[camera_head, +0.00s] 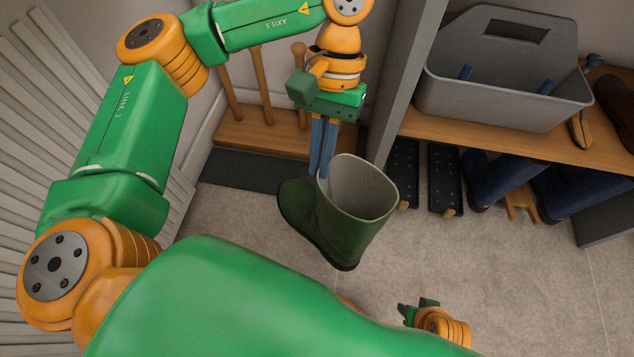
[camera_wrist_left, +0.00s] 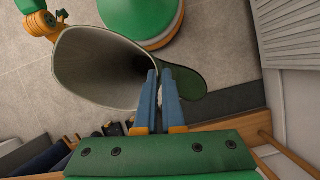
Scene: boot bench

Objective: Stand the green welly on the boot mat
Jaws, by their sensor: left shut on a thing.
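The green welly (camera_head: 352,222) hangs from my left gripper (camera_head: 319,172), opening up and toe toward the left. The blue fingers are shut on its top rim, one inside the shaft. The welly looks about upright, seemingly above the floor; its sole is hidden. In the left wrist view the welly's pale opening (camera_wrist_left: 100,68) and toe show beside the fingers (camera_wrist_left: 160,75). The dark boot mat (camera_head: 240,172) lies on the floor behind and left of the welly. My right gripper (camera_head: 418,305) is low at the front, small and partly hidden.
A wooden rack (camera_head: 262,135) with upright pegs stands behind the mat. A grey divider and a bench (camera_head: 480,135) with a grey caddy (camera_head: 505,85) are to the right. Brushes and dark blue boots sit below the bench. A slatted wall is at left.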

